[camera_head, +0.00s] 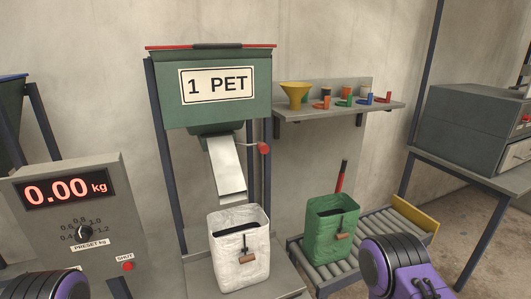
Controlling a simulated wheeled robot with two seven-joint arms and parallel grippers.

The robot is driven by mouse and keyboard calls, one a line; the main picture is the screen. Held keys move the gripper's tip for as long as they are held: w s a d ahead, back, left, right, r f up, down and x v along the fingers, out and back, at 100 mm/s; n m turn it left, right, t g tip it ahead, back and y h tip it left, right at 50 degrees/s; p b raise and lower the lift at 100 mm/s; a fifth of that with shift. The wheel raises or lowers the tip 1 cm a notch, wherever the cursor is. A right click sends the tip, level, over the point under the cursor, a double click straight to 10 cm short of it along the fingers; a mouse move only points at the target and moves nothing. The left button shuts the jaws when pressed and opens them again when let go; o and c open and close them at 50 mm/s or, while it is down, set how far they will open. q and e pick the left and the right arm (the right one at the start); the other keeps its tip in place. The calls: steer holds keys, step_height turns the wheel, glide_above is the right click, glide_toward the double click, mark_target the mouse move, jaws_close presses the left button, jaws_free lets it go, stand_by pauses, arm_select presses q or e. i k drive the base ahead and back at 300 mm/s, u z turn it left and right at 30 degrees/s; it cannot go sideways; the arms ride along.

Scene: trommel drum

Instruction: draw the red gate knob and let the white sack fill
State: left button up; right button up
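The red gate knob (264,148) sticks out on a thin rod at the right of the steel chute (226,168), under the green hopper (220,112) marked "1 PET". The white sack (238,268) stands upright and open-topped on a low platform below the chute's mouth. It has a dark strap and a brown tag on its front; its inside bottom is hidden. Purple and black parts of my arms show at the bottom left and bottom right. No gripper fingers are in view, and nothing of mine touches the knob or sack.
A scale box (72,220) at left reads 0.00 kg, with a preset dial (83,232) and a red SHOT button (128,266). A green sack (332,222) stands on a roller conveyor (400,232). A shelf (340,110) holds a yellow funnel (296,94) and small coloured pieces.

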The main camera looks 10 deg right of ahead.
mark_target(262, 147)
steer(key=z, duration=0.05)
steer(key=k, duration=0.65)
steer(key=z, duration=0.3)
steer(key=i, duration=1.55)
steer(key=u, duration=0.75)
